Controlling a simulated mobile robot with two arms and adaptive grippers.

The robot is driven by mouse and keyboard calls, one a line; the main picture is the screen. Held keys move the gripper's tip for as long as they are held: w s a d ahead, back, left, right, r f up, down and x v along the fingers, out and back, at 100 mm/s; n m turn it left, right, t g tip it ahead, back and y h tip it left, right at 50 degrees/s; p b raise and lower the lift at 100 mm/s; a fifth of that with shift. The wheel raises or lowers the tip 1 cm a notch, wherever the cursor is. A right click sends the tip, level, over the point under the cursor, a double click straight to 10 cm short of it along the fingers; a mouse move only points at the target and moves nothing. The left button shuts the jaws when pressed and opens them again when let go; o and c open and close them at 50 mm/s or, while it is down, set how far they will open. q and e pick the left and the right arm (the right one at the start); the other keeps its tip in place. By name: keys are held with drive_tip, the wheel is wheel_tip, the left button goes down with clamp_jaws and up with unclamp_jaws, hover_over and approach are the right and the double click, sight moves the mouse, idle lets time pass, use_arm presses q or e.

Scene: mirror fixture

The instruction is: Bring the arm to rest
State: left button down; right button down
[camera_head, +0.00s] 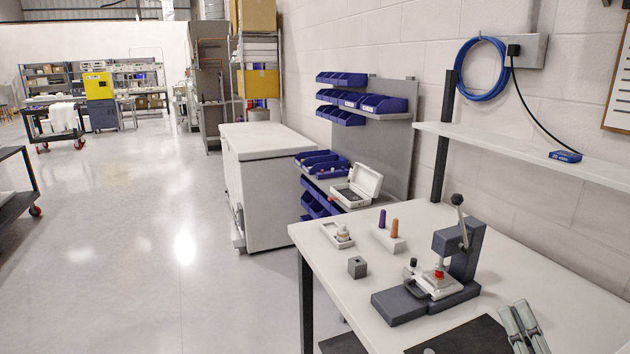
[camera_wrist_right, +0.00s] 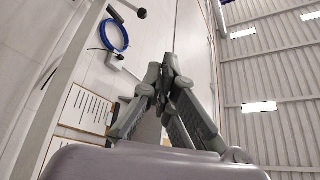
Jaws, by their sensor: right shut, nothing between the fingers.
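My right gripper (camera_head: 522,322) shows at the lower right of the head view, above the white table (camera_head: 568,286). It is shut and empty. In the right wrist view its fingers (camera_wrist_right: 166,78) come together in the middle of the picture, with the wall and roof behind them and nothing between them. A grey mirror fixture (camera_head: 440,278) with a lever stands on the table, to the left of and behind the gripper, apart from it. My left gripper is in neither view.
A small grey block (camera_head: 357,267), a white holder with purple and orange pegs (camera_head: 388,240) and a white tray (camera_head: 337,235) stand on the table. A shelf (camera_head: 530,152) runs along the wall above. A white chest (camera_head: 262,180) stands left. The floor further left is open.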

drive_tip(key=s+a+f+n+g+y, duration=0.1)
drive_tip(key=s+a+f+n+g, duration=0.25)
drive_tip(key=f, duration=0.45)
drive_tip(key=s+a+f+n+g, duration=0.2)
drive_tip(key=a+f+g, duration=0.25)
drive_tip(key=f, duration=0.35)
drive_tip(key=s+a+f+n+g+y, duration=0.1)
drive_tip(key=s+a+f+n+g, duration=0.25)
drive_tip(key=f, duration=0.55)
drive_tip(key=s+d+f+n+g+h, duration=0.1)
drive_tip(key=s+f+g, duration=0.25)
drive_tip(key=s, duration=0.25)
drive_tip(key=s+f+n+g+h, duration=0.1)
drive_tip(key=s+f+g+h, duration=0.1)
drive_tip(key=s+f+g, duration=0.3)
wheel_tip(320, 180, down, 23)
drive_tip(key=s, duration=0.1)
drive_tip(key=s+d+f+g, duration=0.1)
drive_tip(key=s+d+f, duration=0.2)
drive_tip(key=s+f, duration=1.4)
drive_tip(key=shift+s+d+f, duration=0.15)
drive_tip(key=shift+s+f, duration=0.25)
drive_tip(key=shift+s, duration=0.05)
